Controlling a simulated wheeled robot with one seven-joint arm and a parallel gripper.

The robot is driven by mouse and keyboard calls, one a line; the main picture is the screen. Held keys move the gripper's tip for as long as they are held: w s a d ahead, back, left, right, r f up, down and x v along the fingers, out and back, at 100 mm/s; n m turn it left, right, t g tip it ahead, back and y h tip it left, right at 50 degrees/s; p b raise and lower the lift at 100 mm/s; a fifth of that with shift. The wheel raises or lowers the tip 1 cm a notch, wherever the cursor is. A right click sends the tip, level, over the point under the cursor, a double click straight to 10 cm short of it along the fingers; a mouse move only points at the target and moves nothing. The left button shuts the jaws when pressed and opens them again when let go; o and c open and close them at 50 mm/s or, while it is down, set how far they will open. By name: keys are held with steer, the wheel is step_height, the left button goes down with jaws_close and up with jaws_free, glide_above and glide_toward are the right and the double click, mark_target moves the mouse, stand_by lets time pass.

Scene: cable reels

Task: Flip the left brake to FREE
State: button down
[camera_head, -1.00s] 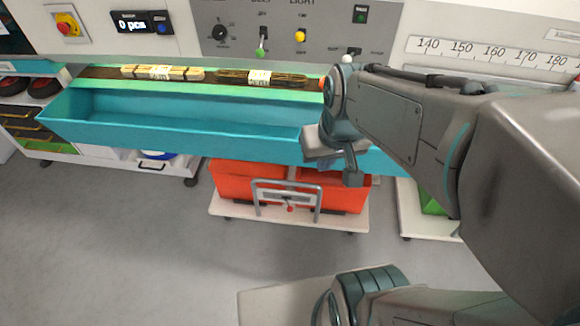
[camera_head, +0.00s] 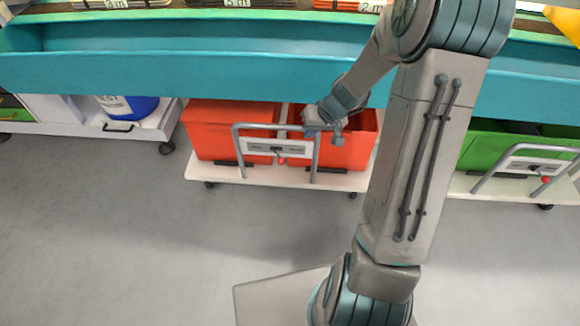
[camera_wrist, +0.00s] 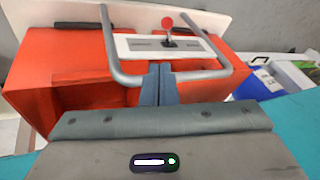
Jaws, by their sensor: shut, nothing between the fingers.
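The left cart carries red bins (camera_head: 218,133) and a grey tube handle (camera_head: 238,150) with a white brake plate (camera_head: 262,149). Its brake lever ends in a red knob (camera_head: 281,160), which also shows in the wrist view (camera_wrist: 167,22). The knob stands near the middle of the plate; the plate's lettering is too small to read. My gripper (camera_head: 309,117) is shut and empty at the handle's upper right. In the wrist view my fingertips (camera_wrist: 157,68) point toward the plate and appear close to the handle bar, apart from the knob. I cannot tell whether they touch the bar.
A teal trough (camera_head: 200,62) runs above the carts, with my arm in front of it. A green-bin cart (camera_head: 470,150) at the right has its own handle and red-knobbed brake (camera_head: 546,180). A white cart with a blue container (camera_head: 130,107) stands left. The floor in front is clear.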

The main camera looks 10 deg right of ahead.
steer(key=f, duration=0.3)
steer(key=w+d+f+b, duration=0.1)
steer(key=shift+d+f, duration=0.1)
steer(key=shift+f, duration=0.15)
steer(key=b, duration=0.4)
glide_toward(281, 161)
steer(key=w+d+f, duration=0.2)
steer(key=d+f, duration=0.2)
steer(key=shift+w+a+f+b, duration=0.15)
steer(key=shift+a+f, duration=0.3)
steer(key=shift+a, duration=0.2)
steer(key=shift+w+a+f+b, duration=0.2)
steer(key=shift+a+f, duration=0.2)
steer(key=shift+a, duration=0.25)
steer(key=shift+w+a+f+b, duration=0.15)
steer(key=shift+a+f, duration=0.3)
steer(key=shift+a, duration=0.25)
steer(key=shift+d+m, duration=0.15)
steer(key=shift+m, duration=0.25)
